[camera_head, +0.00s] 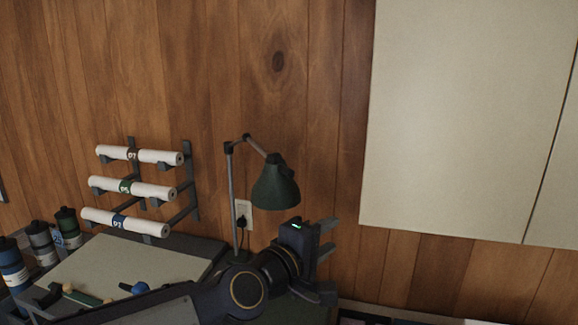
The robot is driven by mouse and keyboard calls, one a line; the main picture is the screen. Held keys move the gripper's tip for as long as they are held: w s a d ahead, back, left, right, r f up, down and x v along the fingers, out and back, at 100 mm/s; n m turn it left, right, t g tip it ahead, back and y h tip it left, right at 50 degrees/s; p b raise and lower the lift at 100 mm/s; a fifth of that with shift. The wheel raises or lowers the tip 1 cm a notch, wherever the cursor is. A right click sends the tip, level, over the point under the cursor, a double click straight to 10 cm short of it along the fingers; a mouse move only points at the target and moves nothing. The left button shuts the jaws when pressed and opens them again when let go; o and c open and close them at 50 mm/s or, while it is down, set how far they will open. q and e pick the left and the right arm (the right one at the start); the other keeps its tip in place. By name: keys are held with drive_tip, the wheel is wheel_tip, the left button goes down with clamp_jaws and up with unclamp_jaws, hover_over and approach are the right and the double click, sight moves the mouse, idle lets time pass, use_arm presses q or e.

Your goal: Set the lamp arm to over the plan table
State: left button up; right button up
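A desk lamp stands by the wood wall. Its thin grey post rises from a green base partly hidden behind my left arm. The jointed lamp arm (256,146) slopes down to the right from the post top. It ends in a dark green shade (275,188), which faces down and hangs to the right of the plan table (130,262), not over its pale top. My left gripper (325,258) is below and right of the shade, apart from it. Its fingers look spread, with nothing between them. My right gripper is out of view.
A wall rack holds white paper rolls (132,189) above the table. Dark canisters (41,243) stand at the left. Small items, including a blue one (140,288), lie at the table's front. A pale cabinet (460,110) hangs at the right. A socket (243,213) sits behind the lamp.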

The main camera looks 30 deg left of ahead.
sight(293, 175)
use_arm(q)
drive_tip(key=w+a+r+n+t+y+p, duration=0.1)
drive_tip(key=w+a+r+n+y, duration=0.1)
drive_tip(key=w+r+n+y, duration=0.5)
drive_tip(key=a+r+n+t+y+p, duration=0.1)
drive_tip(key=a+r+n+y, duration=0.2)
drive_tip(key=n, duration=0.9)
drive_tip(key=s+n+g+y, duration=0.1)
drive_tip(key=n+g+y, duration=0.2)
drive_tip(key=n, duration=0.2)
drive_tip(key=f+n+g+y+p, duration=0.1)
drive_tip(key=n+g+y, duration=0.2)
drive_tip(key=n+g, duration=0.1)
drive_tip(key=s+f+n+g+y+p, duration=0.1)
drive_tip(key=n+g+y, duration=0.2)
drive_tip(key=n, duration=0.4)
drive_tip(key=shift+s+a+f+g, duration=0.1)
drive_tip(key=shift+s+f+g, duration=0.05)
drive_tip(key=shift+s+g, duration=0.25)
drive_tip(key=p+x, duration=0.2)
drive_tip(key=x, duration=0.4)
drive_tip(key=shift+w+a, duration=0.25)
drive_tip(key=shift+a, duration=0.1)
drive_tip(key=shift+c, duration=0.5)
clamp_jaws()
